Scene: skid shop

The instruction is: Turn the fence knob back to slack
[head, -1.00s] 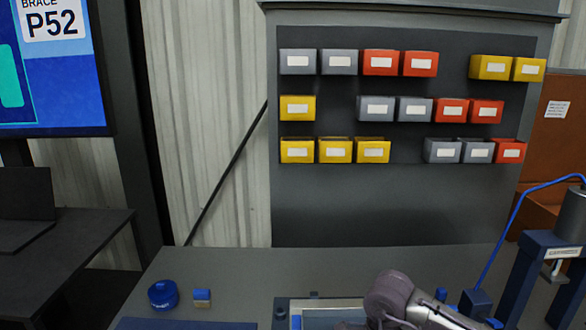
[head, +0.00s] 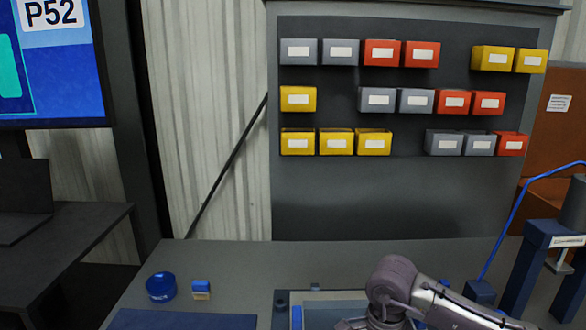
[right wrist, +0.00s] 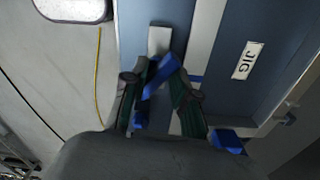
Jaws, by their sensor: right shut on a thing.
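In the right wrist view a blue knob (right wrist: 158,76), which I take as the fence knob, sits by a pale strip on the blue jig (right wrist: 222,88) labelled JIG. My right gripper (right wrist: 163,88) has its dark green fingers on either side of the blue knob, shut on it. The knob's turned position is hard to read. In the head view the jig's pale frame (head: 346,295) shows at the bottom edge; my right arm reaches over it from the right and its fingers are out of sight. My left gripper is not in view.
A round blue container (head: 161,287) and a small blue-topped block (head: 201,289) stand on the bench's left. A blue press-like frame (head: 530,265) stands at the right. Yellow, grey and red bins (head: 355,142) hang on the back panel. A yellow cord (right wrist: 99,80) lies beside the jig.

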